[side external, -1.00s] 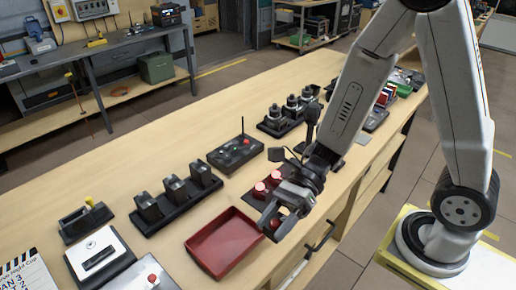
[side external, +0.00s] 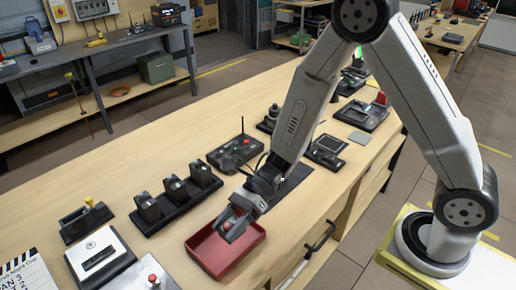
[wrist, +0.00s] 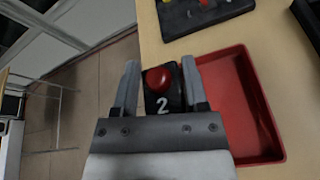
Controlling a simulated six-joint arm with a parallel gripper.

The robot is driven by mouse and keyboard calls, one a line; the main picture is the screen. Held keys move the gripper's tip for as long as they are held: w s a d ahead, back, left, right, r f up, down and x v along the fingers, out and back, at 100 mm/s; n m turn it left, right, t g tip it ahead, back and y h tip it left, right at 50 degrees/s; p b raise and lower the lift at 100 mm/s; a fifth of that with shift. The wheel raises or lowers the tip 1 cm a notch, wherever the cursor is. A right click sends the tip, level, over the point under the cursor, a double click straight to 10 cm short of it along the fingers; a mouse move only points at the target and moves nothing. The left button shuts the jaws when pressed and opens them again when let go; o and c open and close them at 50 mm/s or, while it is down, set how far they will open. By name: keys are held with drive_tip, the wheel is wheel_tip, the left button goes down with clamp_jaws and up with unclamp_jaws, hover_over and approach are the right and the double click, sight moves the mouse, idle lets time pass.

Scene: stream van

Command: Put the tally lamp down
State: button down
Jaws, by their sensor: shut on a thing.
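My gripper (side external: 229,229) is shut on the tally lamp (wrist: 160,88), a dark block with a red dome and a white "2". In the wrist view the lamp sits between the two fingers. In the side view only a small red part of it (side external: 227,225) shows. The red tray (side external: 218,263) lies on the bench under my gripper; the lamp is above it or its edge, and I cannot tell the height. In the wrist view the tray (wrist: 262,110) shows empty, to the right of the lamp.
A dark mat (side external: 291,184) lies behind the gripper, partly hidden by my arm. A control box with an antenna (side external: 234,153) and a rack of several dark units (side external: 177,205) stand farther back. Bare bench lies between the tray and the rack.

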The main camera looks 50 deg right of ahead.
hover_over(214, 252)
drive_tip(key=shift+s+d+f, duration=0.1)
drive_tip(key=shift+f, duration=1.2)
drive_tip(key=shift+s+f, duration=0.1)
drive_tip(key=shift+f, duration=1.15)
drive_tip(key=shift+w+f, duration=0.1)
drive_tip(key=shift+f, duration=0.1)
drive_tip(key=shift+w+f, duration=0.1)
drive_tip(key=shift+f, duration=1.5)
drive_tip(key=shift+f, duration=0.15)
drive_tip(key=shift+c, duration=0.5)
unclamp_jaws()
